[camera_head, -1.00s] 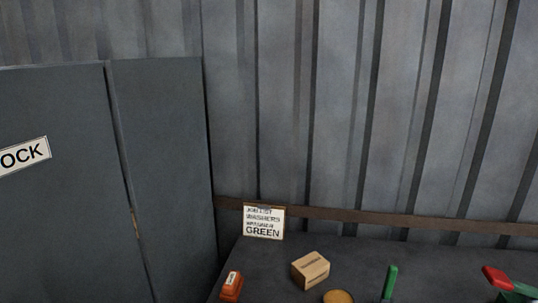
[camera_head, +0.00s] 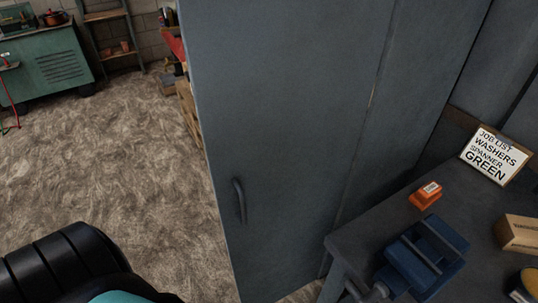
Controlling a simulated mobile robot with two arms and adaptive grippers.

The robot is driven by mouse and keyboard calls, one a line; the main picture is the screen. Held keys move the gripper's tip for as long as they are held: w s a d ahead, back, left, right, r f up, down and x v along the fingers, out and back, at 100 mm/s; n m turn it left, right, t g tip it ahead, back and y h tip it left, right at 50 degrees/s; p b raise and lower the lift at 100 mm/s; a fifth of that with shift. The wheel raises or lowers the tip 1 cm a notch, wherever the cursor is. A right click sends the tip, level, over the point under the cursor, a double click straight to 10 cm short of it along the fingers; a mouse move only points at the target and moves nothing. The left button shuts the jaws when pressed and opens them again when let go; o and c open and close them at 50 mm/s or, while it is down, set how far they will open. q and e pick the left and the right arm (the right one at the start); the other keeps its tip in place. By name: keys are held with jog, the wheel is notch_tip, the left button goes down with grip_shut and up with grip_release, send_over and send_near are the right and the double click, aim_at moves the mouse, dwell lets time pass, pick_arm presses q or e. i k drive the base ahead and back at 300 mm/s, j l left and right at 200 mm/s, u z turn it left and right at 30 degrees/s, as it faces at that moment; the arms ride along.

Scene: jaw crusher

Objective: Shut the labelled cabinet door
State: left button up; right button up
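The cabinet door (camera_head: 290,110) is a tall blue-grey panel filling the middle of the view. A dark handle (camera_head: 239,200) is near its left edge. A vertical seam separates it from another grey panel (camera_head: 425,70) on its right. Floor shows directly left of the door's free edge. The inside of the cabinet is hidden, so I cannot tell for sure how far the door stands open. No label shows on the part in view. A black ribbed part of my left arm with a teal piece shows at the bottom left. Neither gripper is in view.
A dark workbench (camera_head: 380,225) at right holds a blue vise (camera_head: 425,258), an orange object (camera_head: 426,196), a cardboard box (camera_head: 520,234) and a job list sign (camera_head: 496,157). Open floor (camera_head: 100,165) lies left of the door. A green cabinet (camera_head: 50,60) stands far left.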

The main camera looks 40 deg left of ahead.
aim_at(282, 90)
jog(key=u, duration=0.9)
